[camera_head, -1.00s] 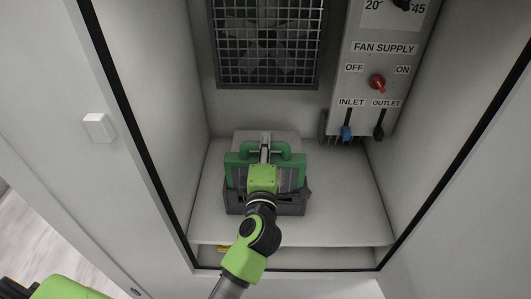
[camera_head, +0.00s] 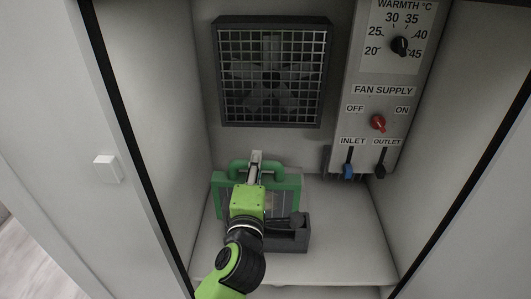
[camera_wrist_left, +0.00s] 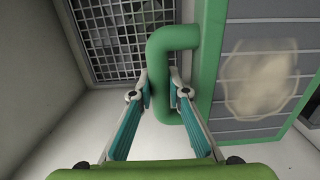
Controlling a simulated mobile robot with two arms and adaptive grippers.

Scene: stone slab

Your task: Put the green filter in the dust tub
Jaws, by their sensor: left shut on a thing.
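In the left wrist view the fingers (camera_wrist_left: 159,88) close around the green handle (camera_wrist_left: 166,45), and the filter face (camera_wrist_left: 262,80) shows a pale dusty patch. A dark grey holder (camera_head: 295,238) stands below the filter, partly hidden by the filter and my arm. I cannot tell whether the filter is fully clear of it. I see no dust tub. My right gripper is not in view.
The cabinet's side walls and black-edged opening surround the arm. A caged fan (camera_head: 270,72) is on the back wall. A control panel (camera_head: 385,90) with a dial, a red switch and inlet and outlet levers is at right. The cabinet floor (camera_head: 345,225) right of the holder is clear.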

